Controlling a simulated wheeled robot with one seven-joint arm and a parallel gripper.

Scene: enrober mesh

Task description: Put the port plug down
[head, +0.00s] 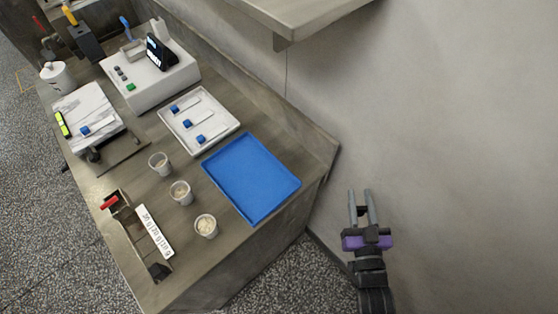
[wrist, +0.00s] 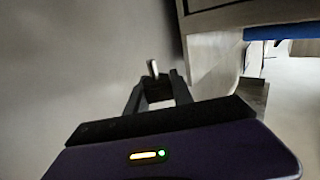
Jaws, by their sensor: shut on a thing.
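My gripper (head: 360,194) is to the right of the bench, beside the grey wall and off the bench top. In the wrist view its fingers (wrist: 158,82) are shut on a small pale piece, which I take to be the port plug (wrist: 153,68). It sticks up between the fingertips. In the head view the plug cannot be made out. The blue tray (head: 250,177) lies empty at the bench's right end, left of my gripper.
A white tray (head: 178,124) holds several blue-ended tools. Cups (head: 206,227) stand left of the blue tray. A rack (head: 128,222) with a numbered strip lies at the front edge. A white machine (head: 150,80) stands behind. A shelf (head: 290,15) overhangs above.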

